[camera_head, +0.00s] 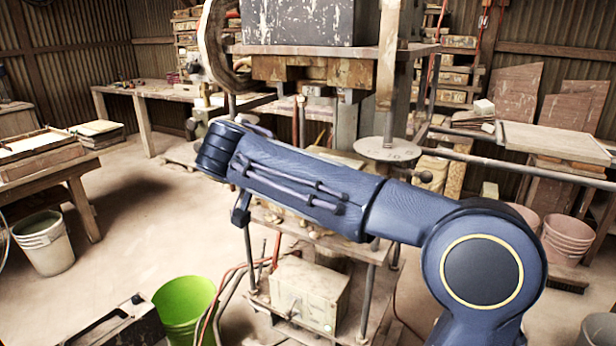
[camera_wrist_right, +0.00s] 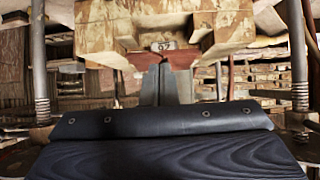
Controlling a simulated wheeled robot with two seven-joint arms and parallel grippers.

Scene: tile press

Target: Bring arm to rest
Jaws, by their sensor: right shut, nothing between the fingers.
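My right arm (camera_head: 300,190) reaches in from the lower right across the front of the tile press. Its wrist end is at the left, before the press. In the right wrist view my right gripper (camera_wrist_right: 166,72) is shut with nothing between its fingers. Its fingertips point at the underside of the press's wooden blocks (camera_wrist_right: 105,22); I cannot tell whether they touch. In the head view the fingers are hidden behind my arm. My left gripper is not in view.
The tile press (camera_head: 290,50) stands close behind my arm, with a round plate (camera_head: 388,149) and posts. A green bucket (camera_head: 183,305) and a grey box (camera_head: 310,292) are below. A table (camera_head: 75,170) stands at left. Open floor lies at centre left.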

